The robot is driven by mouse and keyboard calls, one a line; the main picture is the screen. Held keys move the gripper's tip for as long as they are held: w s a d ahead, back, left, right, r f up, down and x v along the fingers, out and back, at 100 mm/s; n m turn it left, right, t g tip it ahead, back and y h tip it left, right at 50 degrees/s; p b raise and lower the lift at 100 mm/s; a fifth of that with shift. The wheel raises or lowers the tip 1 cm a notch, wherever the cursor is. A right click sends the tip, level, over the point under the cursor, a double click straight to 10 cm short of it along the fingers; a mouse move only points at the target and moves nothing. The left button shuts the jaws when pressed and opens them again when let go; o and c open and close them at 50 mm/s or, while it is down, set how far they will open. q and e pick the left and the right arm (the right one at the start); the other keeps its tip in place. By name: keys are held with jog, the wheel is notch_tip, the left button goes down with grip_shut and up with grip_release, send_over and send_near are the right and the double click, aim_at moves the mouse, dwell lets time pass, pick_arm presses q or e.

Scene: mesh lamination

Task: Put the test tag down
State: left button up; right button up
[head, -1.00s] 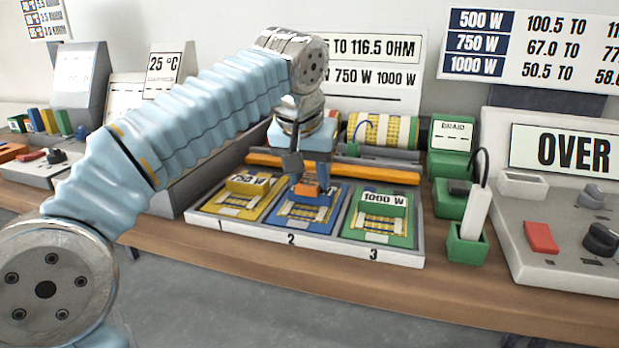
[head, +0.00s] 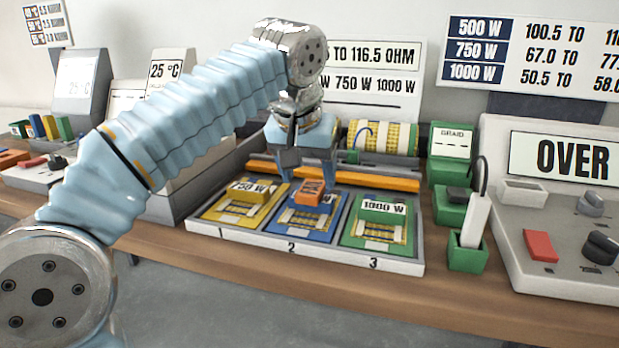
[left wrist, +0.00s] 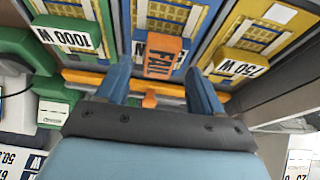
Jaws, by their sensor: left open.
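The orange test tag (head: 309,191), marked FAIL, lies on the blue mesh card in slot 2 (head: 297,236) of the grey tray (head: 200,226). It also shows in the left wrist view (left wrist: 163,55), between and beyond my fingertips. My left gripper (head: 306,175) is open and empty just above and behind the tag, with its fingers apart from it. The left wrist view shows both blue fingers (left wrist: 160,80) spread to either side of the tag. My right gripper is in neither view.
A yellow 750 W block (head: 250,190) is in slot 1 and a green 1000 W block (head: 383,212) in slot 3. An orange bar (head: 375,179) runs behind the tray. A green holder (head: 467,254) and a control box reading OVER (head: 560,240) stand at the right.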

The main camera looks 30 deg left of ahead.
pick_arm(q)
jog(key=p+v, duration=0.2)
jog(key=v, duration=0.7)
jog(key=shift+s+r, duration=0.2)
jog(key=shift+r, duration=0.05)
